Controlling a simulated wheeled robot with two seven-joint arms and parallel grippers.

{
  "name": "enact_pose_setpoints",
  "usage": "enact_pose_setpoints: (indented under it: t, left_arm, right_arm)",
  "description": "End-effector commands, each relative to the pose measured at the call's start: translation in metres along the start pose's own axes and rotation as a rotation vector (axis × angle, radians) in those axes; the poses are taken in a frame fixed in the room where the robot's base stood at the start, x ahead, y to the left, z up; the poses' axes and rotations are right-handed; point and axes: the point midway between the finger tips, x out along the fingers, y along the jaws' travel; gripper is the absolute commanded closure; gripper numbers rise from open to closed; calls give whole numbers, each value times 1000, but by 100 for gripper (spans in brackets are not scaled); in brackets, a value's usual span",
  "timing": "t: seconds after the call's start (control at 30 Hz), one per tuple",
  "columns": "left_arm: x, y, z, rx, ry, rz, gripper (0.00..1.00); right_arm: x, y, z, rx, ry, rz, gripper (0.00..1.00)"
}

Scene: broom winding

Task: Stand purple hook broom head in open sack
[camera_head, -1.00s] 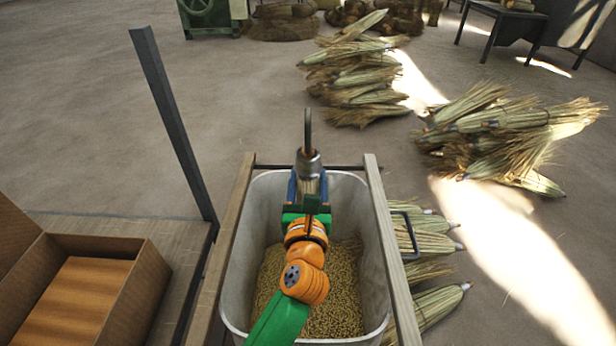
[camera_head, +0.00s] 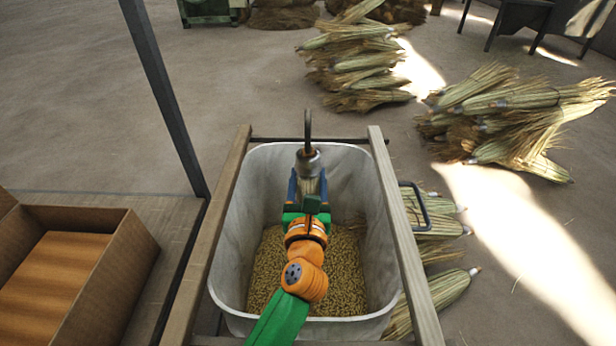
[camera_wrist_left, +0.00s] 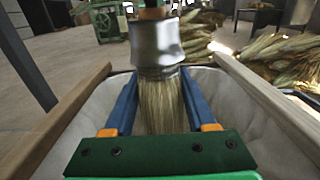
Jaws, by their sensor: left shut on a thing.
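My left gripper (camera_head: 308,192) is shut on a broom head (camera_head: 308,160) with a silver metal collar and pale bristles; a dark hook rises from its top in the head view. The broom head is upright with its bristles down between my blue fingers, above a tub. In the left wrist view, the collar (camera_wrist_left: 157,45) and bristles (camera_wrist_left: 160,105) fill the middle, and the hook is cut off at the top. No purple shows on it. I cannot make out an open sack in either view. My right gripper is not in view.
A white tub (camera_head: 240,220) with grain-like pellets sits between two wooden rails (camera_head: 410,240). A cardboard box (camera_head: 120,265) is at left beside a dark post (camera_head: 165,90). Several broom bundles (camera_head: 515,115) lie on the floor at right. Open floor lies at upper left.

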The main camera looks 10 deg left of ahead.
Motion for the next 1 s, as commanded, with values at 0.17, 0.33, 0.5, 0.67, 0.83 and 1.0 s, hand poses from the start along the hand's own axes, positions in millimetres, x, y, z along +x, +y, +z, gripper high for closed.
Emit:
enact_pose_setpoints:
  t: [0.17, 0.33, 0.5, 0.67, 0.83, 1.0]
  left_arm:
    - [0, 0, -2, -1, -2, 0, 100]
    - [0, 0, -2, -1, -2, -1, 100]
    - [0, 0, -2, -1, -1, 0, 9]
    - [0, 0, -2, -1, -1, 0, 9]
    - [0, 0, 8, 0, 0, 0, 9]
    - [0, 0, 55, -1, -1, 0, 9]
  right_arm:
    - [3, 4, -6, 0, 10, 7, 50]
    - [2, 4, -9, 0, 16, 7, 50]
    - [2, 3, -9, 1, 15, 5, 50]
    - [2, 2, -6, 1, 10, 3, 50]
    - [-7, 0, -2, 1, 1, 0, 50]
    - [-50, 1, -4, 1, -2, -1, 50]
